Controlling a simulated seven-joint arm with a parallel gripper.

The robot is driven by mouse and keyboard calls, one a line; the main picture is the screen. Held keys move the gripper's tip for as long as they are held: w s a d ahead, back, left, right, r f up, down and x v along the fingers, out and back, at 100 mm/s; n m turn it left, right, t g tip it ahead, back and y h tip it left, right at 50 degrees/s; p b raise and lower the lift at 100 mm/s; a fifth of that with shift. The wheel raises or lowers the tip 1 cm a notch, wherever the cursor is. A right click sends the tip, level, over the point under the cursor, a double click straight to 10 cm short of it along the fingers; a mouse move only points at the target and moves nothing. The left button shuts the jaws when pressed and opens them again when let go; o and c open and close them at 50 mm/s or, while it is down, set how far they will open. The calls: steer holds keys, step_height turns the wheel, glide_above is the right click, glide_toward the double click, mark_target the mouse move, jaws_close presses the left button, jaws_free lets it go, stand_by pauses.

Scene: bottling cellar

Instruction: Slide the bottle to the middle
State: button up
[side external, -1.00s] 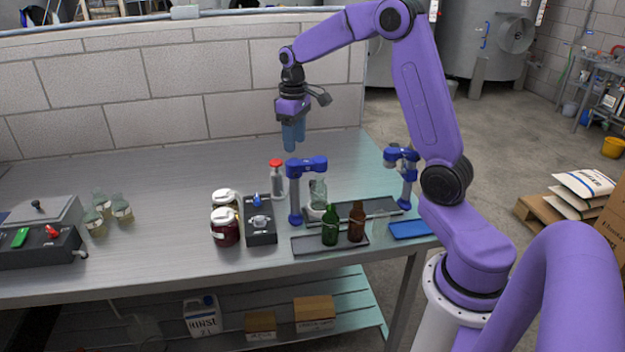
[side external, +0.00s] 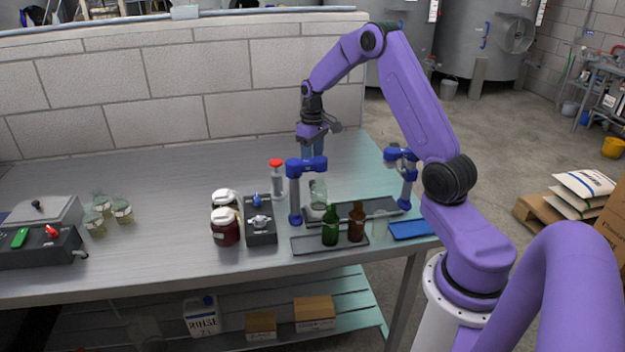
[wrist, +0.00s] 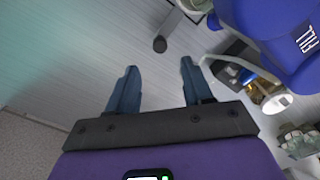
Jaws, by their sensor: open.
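A clear glass bottle (side external: 318,191) stands upright at the left end of a dark rail strip (side external: 365,210), beside the left blue-headed post (side external: 295,204). My gripper (side external: 313,153) is behind and above that post's head, its blue fingers pointing down and partly hidden by it. In the wrist view my gripper (wrist: 158,66) shows two fingers spread apart with only bench between them. It is open and empty. I cannot make out the clear bottle for sure in the wrist view.
A green bottle (side external: 329,226) and a brown bottle (side external: 356,222) stand on a dark front tray (side external: 304,245). A second blue-headed post (side external: 406,182) stands right. A red-capped bottle (side external: 277,182), a black control box (side external: 260,236) and jars (side external: 224,228) are left. The back bench is clear.

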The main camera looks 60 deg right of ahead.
mark_target(313, 181)
step_height(313, 181, down, 8)
steer(key=shift+f, duration=0.2)
steer(key=shift+c, duration=0.4)
jaws_close()
